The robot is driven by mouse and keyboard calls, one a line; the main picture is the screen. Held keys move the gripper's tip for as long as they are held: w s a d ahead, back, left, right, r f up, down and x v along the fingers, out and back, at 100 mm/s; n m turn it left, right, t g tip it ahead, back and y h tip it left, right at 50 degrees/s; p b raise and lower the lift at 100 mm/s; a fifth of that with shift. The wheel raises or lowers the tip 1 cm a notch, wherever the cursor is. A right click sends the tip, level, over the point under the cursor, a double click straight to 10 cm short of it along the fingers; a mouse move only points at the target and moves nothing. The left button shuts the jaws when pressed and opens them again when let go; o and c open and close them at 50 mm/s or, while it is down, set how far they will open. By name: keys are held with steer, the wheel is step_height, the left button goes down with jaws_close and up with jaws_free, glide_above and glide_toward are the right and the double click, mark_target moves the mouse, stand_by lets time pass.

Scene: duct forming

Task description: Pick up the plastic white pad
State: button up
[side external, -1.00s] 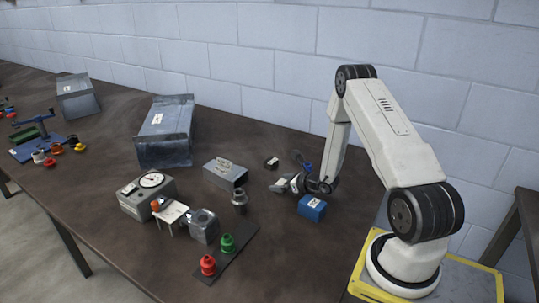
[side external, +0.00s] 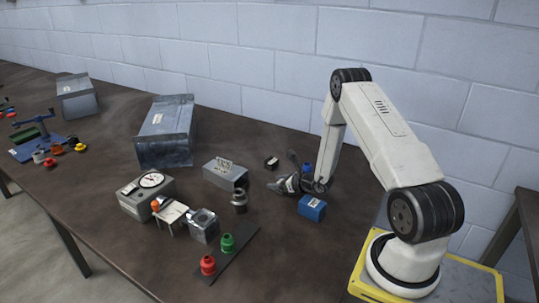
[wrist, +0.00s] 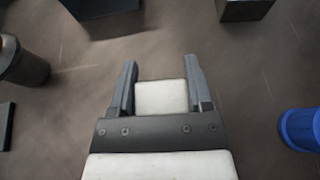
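A small white pad (wrist: 161,97) shows between the two fingers of my gripper in the wrist view. My gripper (wrist: 160,66) has its fingers spread apart, one on each side of the pad. The pad's side edges look close to the fingers, but I cannot tell whether they touch. In the side view my gripper (side external: 281,187) is low over the brown table, and the pad cannot be made out there.
A gauge box (side external: 146,194) stands left. Clear table lies in front of the blue box.

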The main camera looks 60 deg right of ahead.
steer(key=shift+c, duration=0.7)
steer(key=shift+r, duration=0.1)
steer(key=shift+r, duration=0.65)
steer(key=s+a+r, duration=0.6)
steer(key=s+r, duration=0.5)
steer(key=s, duration=0.1)
steer(key=shift+s+a+r, duration=0.15)
steer(key=shift+a+r, duration=0.1)
steer(key=shift+a, duration=0.05)
